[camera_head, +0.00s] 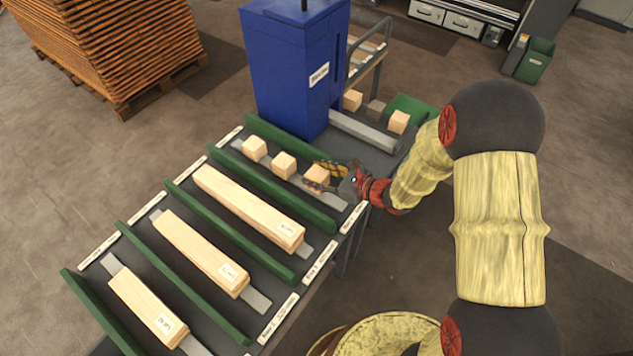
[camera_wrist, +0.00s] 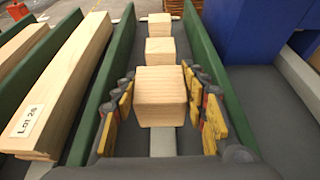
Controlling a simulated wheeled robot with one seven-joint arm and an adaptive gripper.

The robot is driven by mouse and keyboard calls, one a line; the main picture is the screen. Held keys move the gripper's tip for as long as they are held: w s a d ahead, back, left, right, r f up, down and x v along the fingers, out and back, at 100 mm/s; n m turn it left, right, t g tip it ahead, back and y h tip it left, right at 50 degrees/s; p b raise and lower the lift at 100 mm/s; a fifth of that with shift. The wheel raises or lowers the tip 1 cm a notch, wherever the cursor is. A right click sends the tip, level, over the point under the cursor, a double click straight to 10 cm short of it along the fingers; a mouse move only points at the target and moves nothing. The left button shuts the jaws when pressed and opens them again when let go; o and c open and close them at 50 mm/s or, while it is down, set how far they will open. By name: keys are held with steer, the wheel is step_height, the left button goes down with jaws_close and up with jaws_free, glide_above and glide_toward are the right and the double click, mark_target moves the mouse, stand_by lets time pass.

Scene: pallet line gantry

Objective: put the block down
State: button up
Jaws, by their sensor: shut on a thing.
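A light wooden block (camera_head: 316,176) sits between the fingers of my gripper (camera_head: 328,174), in the lane closest to the blue machine. In the wrist view the same block (camera_wrist: 160,96) is between the yellow finger pads of my gripper (camera_wrist: 162,108), which is shut on it. The block looks upright over the grey strip of the lane. Whether its underside touches the strip cannot be told. Two more blocks stand behind it in line, a middle one (camera_head: 284,164) and a far one (camera_head: 254,148).
Green dividers (camera_head: 270,198) flank the lanes. Long labelled timbers (camera_head: 250,208) lie in the neighbouring lanes. A blue machine (camera_head: 295,70) stands behind, with several small blocks beyond it, one on the right (camera_head: 398,121). A stack of planks (camera_head: 110,40) is at the back left.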

steer(key=shift+w+a+f+b, duration=0.15)
steer(key=shift+f+b, duration=0.5)
steer(key=shift+f, duration=1.05)
steer(key=shift+f, duration=0.15)
steer(key=o, duration=1.1)
steer(key=shift+o, duration=0.4)
